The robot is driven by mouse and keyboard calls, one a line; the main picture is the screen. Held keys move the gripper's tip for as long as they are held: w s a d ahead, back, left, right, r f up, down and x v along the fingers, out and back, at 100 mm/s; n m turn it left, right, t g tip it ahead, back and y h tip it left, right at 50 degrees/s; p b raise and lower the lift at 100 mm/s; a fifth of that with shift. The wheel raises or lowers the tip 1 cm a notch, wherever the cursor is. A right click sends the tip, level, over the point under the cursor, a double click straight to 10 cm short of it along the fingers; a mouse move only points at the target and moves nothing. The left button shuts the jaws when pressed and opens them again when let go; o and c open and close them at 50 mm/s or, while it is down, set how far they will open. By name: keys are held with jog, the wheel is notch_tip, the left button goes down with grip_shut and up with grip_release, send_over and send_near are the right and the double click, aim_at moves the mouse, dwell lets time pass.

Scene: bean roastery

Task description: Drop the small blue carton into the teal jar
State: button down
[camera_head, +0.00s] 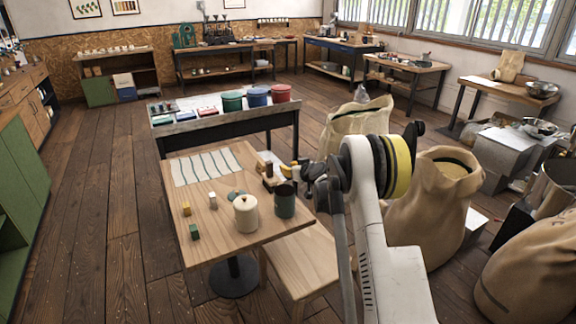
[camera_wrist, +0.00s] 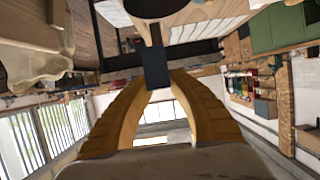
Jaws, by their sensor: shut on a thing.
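The teal jar (camera_head: 285,204), dark and open-topped, stands upright at the right edge of the small wooden table (camera_head: 214,246). My gripper (camera_head: 287,169) is just above and behind the jar in the head view, apart from it as far as I can tell. In the wrist view its two tan fingers (camera_wrist: 157,80) are shut on the small blue carton (camera_wrist: 155,68), which shows as a dark blue box. A dark round shape at the top of that view looks like the jar. I cannot pick out the carton clearly in the head view.
A cream lidded jar (camera_head: 245,216) stands left of the teal jar. Small blocks, such as a yellow one (camera_head: 187,209) and a green one (camera_head: 195,232), sit farther left. A striped cloth (camera_head: 208,166) lies behind. A sack (camera_head: 440,206) stands to the right.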

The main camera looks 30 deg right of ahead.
notch_tip(320, 180, down, 2)
jog(key=shift+f+b, duration=0.15)
jog(key=shift+b, duration=0.15)
jog(key=c, duration=1.2)
grip_release()
jog(key=v, duration=1.2)
